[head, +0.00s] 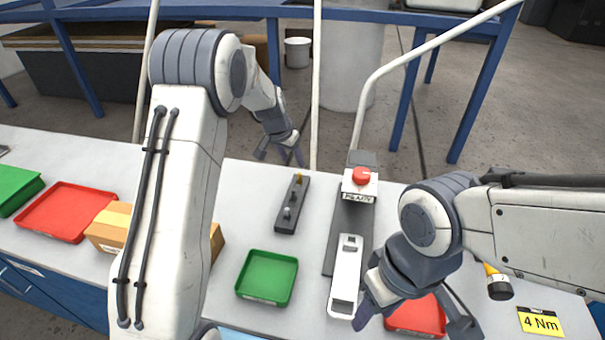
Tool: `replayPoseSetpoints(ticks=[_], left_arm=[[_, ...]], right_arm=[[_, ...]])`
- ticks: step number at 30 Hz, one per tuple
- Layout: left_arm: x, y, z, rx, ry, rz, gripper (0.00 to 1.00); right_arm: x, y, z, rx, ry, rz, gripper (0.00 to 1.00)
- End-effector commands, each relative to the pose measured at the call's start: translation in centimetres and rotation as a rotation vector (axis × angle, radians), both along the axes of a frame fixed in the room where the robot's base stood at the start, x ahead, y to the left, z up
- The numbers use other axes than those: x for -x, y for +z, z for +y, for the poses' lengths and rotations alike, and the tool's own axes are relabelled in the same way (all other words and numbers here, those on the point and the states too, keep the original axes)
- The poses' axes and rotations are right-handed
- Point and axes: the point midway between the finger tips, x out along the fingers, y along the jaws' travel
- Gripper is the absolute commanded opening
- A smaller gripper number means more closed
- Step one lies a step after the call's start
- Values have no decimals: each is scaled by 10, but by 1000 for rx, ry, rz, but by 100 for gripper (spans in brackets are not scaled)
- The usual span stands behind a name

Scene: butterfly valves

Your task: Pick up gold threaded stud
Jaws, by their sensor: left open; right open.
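A small gold piece, which looks like the gold threaded stud (298,177), stands at the far end of a dark grey holder (285,222) on the white bench. Grey pieces stand nearer along the same holder. My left gripper (279,155) is beyond the holder, up and left of the gold piece in the picture, with its fingers apart and nothing seen between them. My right gripper (413,318) is open above the front of the bench, over a red tray (418,318) that it partly hides. It is well away from the gold piece.
A green tray (267,278) lies in front of the holder. To its right are a white fixture (346,272) on a dark plate and a red button box (360,184). A cardboard box (112,226), a red tray (66,211) and a green tray (16,188) lie left.

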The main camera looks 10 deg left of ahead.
Motion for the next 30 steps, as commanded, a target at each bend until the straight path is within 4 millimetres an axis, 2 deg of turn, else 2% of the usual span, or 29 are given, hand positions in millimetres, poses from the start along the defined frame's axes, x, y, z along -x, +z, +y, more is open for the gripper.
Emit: replayPoseSetpoints(ticks=[6, 14, 22, 30], left_arm=[[-11, -30, -2, 0, 1, 4, 54], [-18, -49, -6, 1, 1, 2, 54], [-30, -81, -13, 1, -1, 4, 54], [-36, -94, -15, -1, -2, 0, 54]], right_arm=[[0, 11, 0, 0, 0, 0, 50], [0, 18, 0, 0, -1, 0, 50], [0, 37, 0, 0, -2, 0, 50], [0, 39, 0, 0, -2, 0, 50]])
